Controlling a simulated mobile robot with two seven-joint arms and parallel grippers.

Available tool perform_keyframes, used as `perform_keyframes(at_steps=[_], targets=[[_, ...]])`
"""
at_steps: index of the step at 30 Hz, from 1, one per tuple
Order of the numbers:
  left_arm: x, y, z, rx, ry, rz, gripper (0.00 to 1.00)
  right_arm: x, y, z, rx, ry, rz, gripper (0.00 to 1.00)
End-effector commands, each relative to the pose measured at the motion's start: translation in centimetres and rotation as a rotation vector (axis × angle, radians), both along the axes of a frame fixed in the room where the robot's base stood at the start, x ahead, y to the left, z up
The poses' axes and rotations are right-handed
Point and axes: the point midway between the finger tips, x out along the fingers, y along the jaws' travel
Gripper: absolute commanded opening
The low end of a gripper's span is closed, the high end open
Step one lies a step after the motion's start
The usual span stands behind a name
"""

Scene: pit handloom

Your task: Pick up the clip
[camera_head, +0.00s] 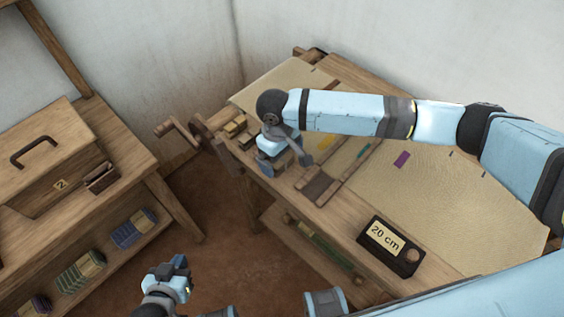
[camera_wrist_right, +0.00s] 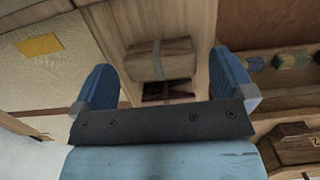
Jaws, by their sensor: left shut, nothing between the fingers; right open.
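A small wooden block with a grey band (camera_wrist_right: 160,60), which looks like the clip, lies on the wooden loom beam in the right wrist view. My right gripper (camera_wrist_right: 163,88) is open, with one blue finger towards each side of the block. No contact is visible. In the head view the right gripper (camera_head: 284,162) is low over the loom's left edge, and its own parts mostly hide the block there. My left gripper (camera_head: 180,268) is shut and empty, over the floor in front of the loom.
Small wooden pieces (camera_head: 235,126) lie on the loom beside a wooden crank (camera_head: 175,130). A "20 cm" block (camera_head: 390,246) stands on the front beam. The cloth (camera_head: 440,200) carries a purple patch (camera_head: 402,159). A wooden chest (camera_head: 45,150) stands on the left bench.

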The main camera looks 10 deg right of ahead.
Motion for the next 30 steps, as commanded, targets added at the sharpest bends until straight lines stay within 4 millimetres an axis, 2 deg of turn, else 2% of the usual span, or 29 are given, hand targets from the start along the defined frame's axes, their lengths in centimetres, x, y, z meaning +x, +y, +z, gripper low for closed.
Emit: perform_keyframes(at_steps=[4,12,18,19,30], targets=[[0.1,0.0,0.0,-0.001,-0.001,0.001,0.0,-0.2,-0.1,-1.6,-0.001,0.001,0.0,1.0],[0.1,0.0,0.0,-0.001,-0.001,0.001,0.0,-0.2,-0.1,-1.8,0.001,-0.001,0.001,1.0],[0.1,0.1,0.0,0.0,-0.001,0.002,0.0,-0.2,-0.1,-1.8,0.001,-0.001,0.001,0.54],[0.1,0.1,0.0,0.0,-0.002,0.002,0.0,-0.2,-0.1,-1.8,0.001,-0.001,0.001,0.49],[0.1,0.1,0.1,0.0,-0.002,0.002,0.0,-0.2,-0.1,-1.4,0.001,-0.002,0.001,0.49]])
